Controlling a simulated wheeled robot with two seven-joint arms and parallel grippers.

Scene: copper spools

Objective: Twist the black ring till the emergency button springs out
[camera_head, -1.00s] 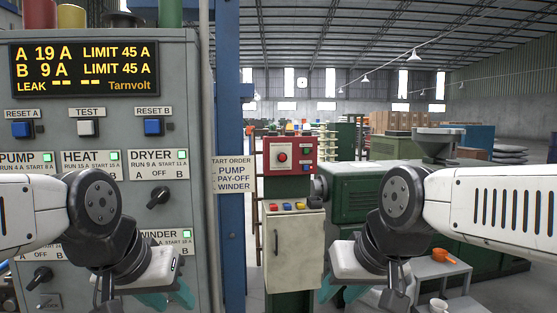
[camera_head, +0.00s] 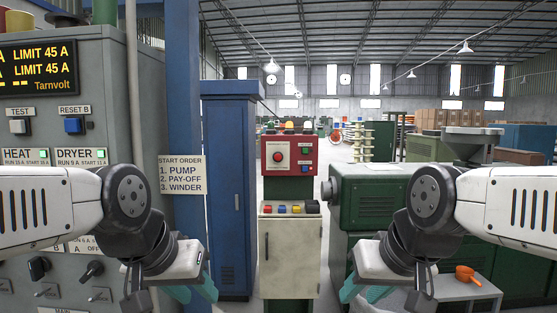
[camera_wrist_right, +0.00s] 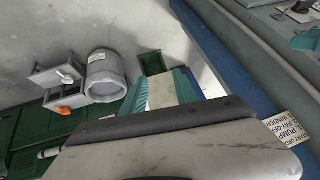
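The emergency button (camera_head: 278,152) is a red round knob on a pale plate on the red panel (camera_head: 302,166), straight ahead in the head view. The black ring is too small to make out clearly there. My left gripper (camera_head: 193,289) hangs low at left of centre, its teal fingers apart and empty. My right gripper (camera_head: 361,288) hangs low at right of centre. In the right wrist view its teal fingers stand apart (camera_wrist_right: 160,88), with only background between them. Both grippers are well short of the red panel and lower in the picture.
A cream cabinet (camera_head: 290,252) with coloured buttons on top stands below the red panel. A grey control cabinet (camera_head: 100,210) and blue post (camera_head: 185,100) are at left. A green machine (camera_head: 365,203) and small table with an orange scoop (camera_head: 466,272) are at right.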

